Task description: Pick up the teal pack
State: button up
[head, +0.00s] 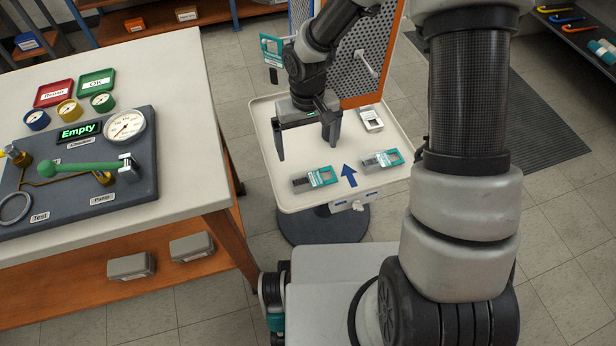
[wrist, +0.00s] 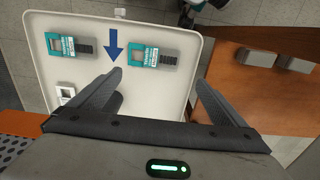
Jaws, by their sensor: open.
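Two teal packs with dark grey ends lie flat on the white tray table (head: 266,120). One pack (head: 316,178) is left of the blue arrow and the other (head: 381,160) is right of it. In the wrist view the first pack (wrist: 150,56) is just beyond my fingertips and the second (wrist: 68,45) is farther left. My gripper (head: 306,145) is open and empty, fingers pointing down over the left part of the tray. It is behind the left pack in the head view and appears apart from both packs.
A small white device (head: 371,119) lies at the tray's back right. An orange-framed pegboard (head: 360,55) stands behind the tray, with a teal item (head: 272,50) at its left. The workbench (head: 185,120) with its test panel (head: 145,180) is close on the left.

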jog(key=b, duration=0.2)
send_over(307, 179)
notch_tip(307, 179, down, 9)
jog(key=shift+w+r, duration=0.1)
jog(key=shift+r, duration=0.05)
notch_tip(307, 179, down, 5)
jog(key=shift+f+b, duration=0.15)
jog(key=shift+b, duration=0.9)
jog(key=c, duration=1.1)
notch_tip(307, 179, up, 10)
jog(key=p, duration=0.3)
